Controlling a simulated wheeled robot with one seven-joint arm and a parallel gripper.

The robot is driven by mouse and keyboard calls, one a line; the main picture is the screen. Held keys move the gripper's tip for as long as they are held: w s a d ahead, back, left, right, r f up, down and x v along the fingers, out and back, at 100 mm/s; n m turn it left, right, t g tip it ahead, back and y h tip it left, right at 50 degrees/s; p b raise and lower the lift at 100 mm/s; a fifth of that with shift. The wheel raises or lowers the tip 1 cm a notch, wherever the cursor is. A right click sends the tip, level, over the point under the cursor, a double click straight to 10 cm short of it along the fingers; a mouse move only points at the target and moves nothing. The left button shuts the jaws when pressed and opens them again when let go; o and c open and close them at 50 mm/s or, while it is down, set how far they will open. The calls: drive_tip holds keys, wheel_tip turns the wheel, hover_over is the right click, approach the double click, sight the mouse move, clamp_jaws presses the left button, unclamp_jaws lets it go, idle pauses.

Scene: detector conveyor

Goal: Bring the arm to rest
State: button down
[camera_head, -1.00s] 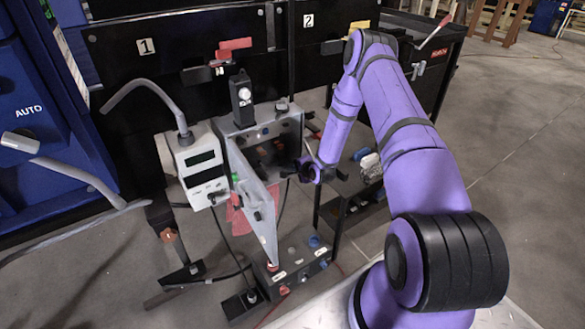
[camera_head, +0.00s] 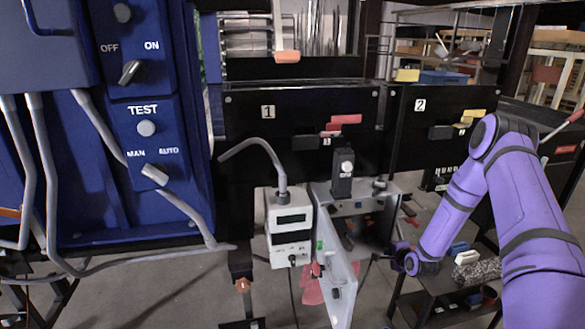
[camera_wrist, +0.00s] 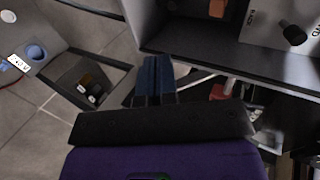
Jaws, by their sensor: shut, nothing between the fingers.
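My purple arm (camera_head: 510,190) reaches in from the right in the head view, bent at a high elbow, with its forearm sloping down to the left. My gripper (camera_wrist: 153,62) shows in the wrist view with its two dark fingers together and nothing between them. In the head view the wrist end is small and dark, just right of the grey open-fronted box (camera_head: 375,198), and the fingers are hard to make out. In the wrist view the fingers point past the edge of a grey box (camera_wrist: 185,40); I cannot tell whether they touch it.
A low dark shelf (camera_head: 440,300) with small items lies below the forearm. A blue control cabinet (camera_head: 100,200) fills the left. Bare floor (camera_wrist: 105,25) shows in the wrist view.

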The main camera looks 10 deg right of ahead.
wheel_tip(320, 180, up, 20)
drive_tip(key=w+a+n+g, duration=0.1)
drive_tip(key=a+n+g, duration=0.15)
drive_tip(key=n, duration=0.35)
drive_tip(key=s+a+r+n+g+h, duration=0.1)
drive_tip(key=s+a+r+n, duration=0.2)
drive_tip(key=r, duration=0.6)
drive_tip(key=s+a+r+n+g+h, duration=0.1)
drive_tip(key=s+a+r, duration=0.1)
drive_tip(key=s+r, duration=0.55)
drive_tip(key=s+a+r+n, duration=0.2)
drive_tip(key=s+a+r, duration=0.1)
drive_tip(key=s+r, duration=0.35)
drive_tip(key=s+a+r+n, duration=0.2)
drive_tip(key=s+a+r, duration=0.1)
drive_tip(key=s+r, duration=0.35)
drive_tip(key=s+a+r+n+g, duration=0.1)
drive_tip(key=s, duration=0.8)
drive_tip(key=s+a+r+n+g+y, duration=0.1)
drive_tip(key=s+a+n, duration=0.1)
drive_tip(key=s, duration=0.6)
drive_tip(key=shift+s+a+r+y, duration=0.2)
drive_tip(key=shift+s+a+y, duration=0.1)
drive_tip(key=shift+s, duration=0.05)
